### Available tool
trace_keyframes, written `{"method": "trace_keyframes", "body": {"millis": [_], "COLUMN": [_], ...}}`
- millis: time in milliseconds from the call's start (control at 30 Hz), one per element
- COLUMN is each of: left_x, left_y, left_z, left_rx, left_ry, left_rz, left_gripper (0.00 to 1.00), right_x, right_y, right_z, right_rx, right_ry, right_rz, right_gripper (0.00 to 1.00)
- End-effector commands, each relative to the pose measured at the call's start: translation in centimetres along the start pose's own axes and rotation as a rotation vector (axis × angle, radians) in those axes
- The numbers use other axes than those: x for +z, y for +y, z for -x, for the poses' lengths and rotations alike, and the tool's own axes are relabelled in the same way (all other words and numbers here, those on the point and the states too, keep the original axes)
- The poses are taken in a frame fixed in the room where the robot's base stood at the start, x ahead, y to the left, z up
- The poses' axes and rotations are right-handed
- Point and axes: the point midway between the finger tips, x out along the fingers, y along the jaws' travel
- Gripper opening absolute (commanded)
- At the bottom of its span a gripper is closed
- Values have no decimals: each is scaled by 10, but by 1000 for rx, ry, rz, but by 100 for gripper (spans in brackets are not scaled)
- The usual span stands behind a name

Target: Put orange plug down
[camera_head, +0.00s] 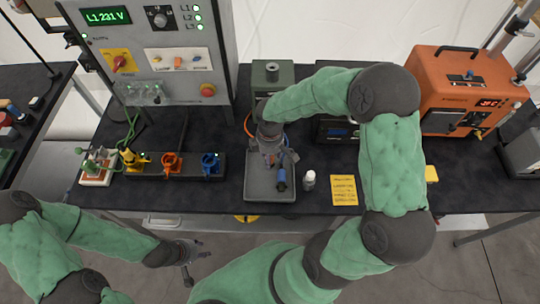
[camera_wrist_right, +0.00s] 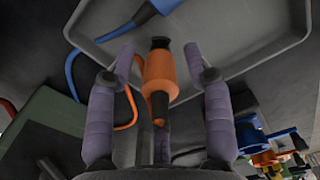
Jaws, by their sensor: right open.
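The orange plug (camera_wrist_right: 160,75), with a dark tip and an orange cable, is between the fingers of my right gripper (camera_wrist_right: 160,62). The fingers are open, with a gap on each side of the plug. In the head view my right gripper (camera_head: 280,158) is over the back part of the grey tray (camera_head: 256,194) and mostly hides the plug. The tray also shows in the wrist view (camera_wrist_right: 245,55); whether the plug touches it I cannot tell. My left gripper (camera_head: 190,268) hangs low in front of the table, away from the tray; its jaws are too small to read.
A blue plug (camera_head: 281,180) lies in the tray. A white bottle (camera_head: 309,180) and a yellow note (camera_head: 344,190) are to its right. A holder with yellow, orange (camera_head: 172,163) and blue (camera_head: 211,164) sockets is to its left. An orange machine (camera_head: 465,90) stands back right.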

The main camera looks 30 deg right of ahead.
Motion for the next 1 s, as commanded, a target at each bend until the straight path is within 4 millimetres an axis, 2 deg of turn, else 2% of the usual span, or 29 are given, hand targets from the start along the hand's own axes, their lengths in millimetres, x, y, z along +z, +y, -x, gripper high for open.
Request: {"method": "trace_keyframes", "body": {"millis": [167, 400, 600, 800, 1000], "left_x": [0, 1, 1, 1, 1], "left_y": [2, 7, 10, 10, 11], "left_z": [7, 19, 26, 30, 30], "left_rx": [0, 0, 0, 0, 0], "left_ry": [0, 0, 0, 0, 0], "left_rz": [0, 0, 0, 0, 0], "left_gripper": [40, 40, 40, 40, 40], "right_x": [0, -1, 0, 0, 0], "right_y": [1, 1, 1, 0, 0], "right_z": [19, 68, 102, 120, 123], "right_rx": [3, 5, 3, 1, 0], "right_ry": [2, 3, 2, 1, 0], "right_rz": [0, 1, 0, 0, 1], "right_gripper": [51, 51, 51, 51, 51]}}
